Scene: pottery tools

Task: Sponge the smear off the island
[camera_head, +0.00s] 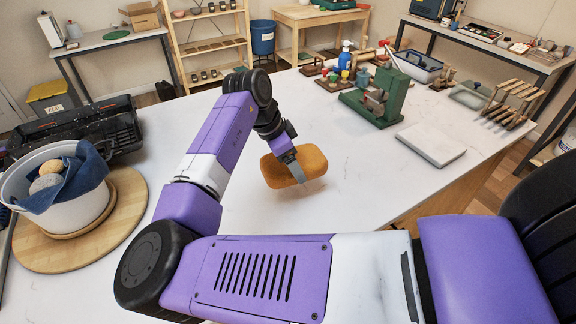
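An orange-brown sponge (312,160) is at the middle of the white island top (345,205). My gripper (297,173) points down at it, with one flat grey finger across the sponge's near face. The other finger is hidden behind the sponge. The gripper appears shut on the sponge. I cannot tell whether the sponge's underside touches the island. I cannot make out a clear smear; my arm and the sponge cover part of the top.
A white pot with a blue cloth (66,196) stands on a round wooden board (130,200) at left, by a black tray (78,135). A green press (380,98), a pale slab (430,144) and a tool rack (508,103) stand at right. The island around the sponge is clear.

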